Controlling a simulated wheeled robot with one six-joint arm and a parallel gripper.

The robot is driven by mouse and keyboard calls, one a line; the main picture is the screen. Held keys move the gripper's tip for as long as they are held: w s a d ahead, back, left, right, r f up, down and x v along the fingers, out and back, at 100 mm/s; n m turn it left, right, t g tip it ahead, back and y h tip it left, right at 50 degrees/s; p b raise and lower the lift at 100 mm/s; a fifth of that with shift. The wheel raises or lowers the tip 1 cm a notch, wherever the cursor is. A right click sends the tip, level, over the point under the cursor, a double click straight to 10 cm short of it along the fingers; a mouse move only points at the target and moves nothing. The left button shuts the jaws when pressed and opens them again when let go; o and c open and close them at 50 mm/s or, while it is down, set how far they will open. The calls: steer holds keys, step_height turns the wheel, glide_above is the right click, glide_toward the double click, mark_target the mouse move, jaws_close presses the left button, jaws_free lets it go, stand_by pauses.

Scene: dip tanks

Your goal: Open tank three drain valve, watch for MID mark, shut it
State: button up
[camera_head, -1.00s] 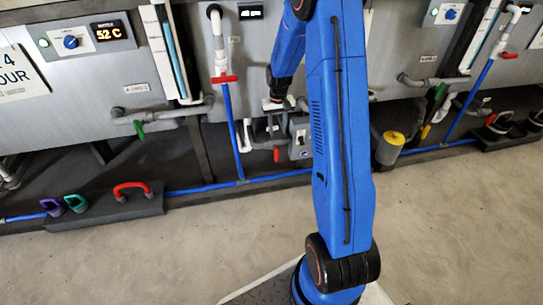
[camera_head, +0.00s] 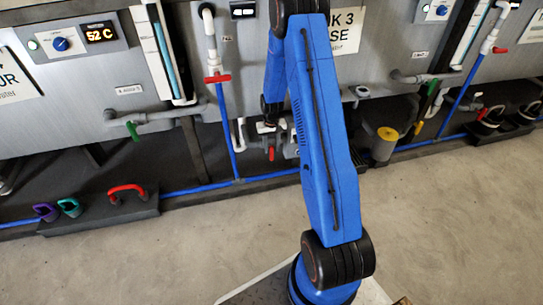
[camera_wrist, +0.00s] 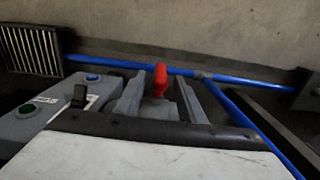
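A red valve handle (camera_head: 271,153) sits low in front of the tank marked 3, whose sign (camera_head: 346,30) is partly hidden by my arm. In the wrist view the red handle (camera_wrist: 160,80) stands between the two grey fingers of my gripper (camera_wrist: 159,98), which look open, with a gap on each side. In the head view my gripper (camera_head: 268,127) is down at this low pipework, mostly hidden by the arm. A sight tube (camera_head: 473,35) stands at the right. No MID mark or liquid level can be read.
A grey box (camera_wrist: 55,108) with green and blue buttons and a black switch is close left of the fingers. A blue pipe (camera_wrist: 235,80) runs along the floor behind. A yellow-topped container (camera_head: 386,143) stands to the right. Foreground floor is clear.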

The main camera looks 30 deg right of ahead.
mark_target(272, 155)
steer(key=shift+f, duration=2.85)
jaws_close()
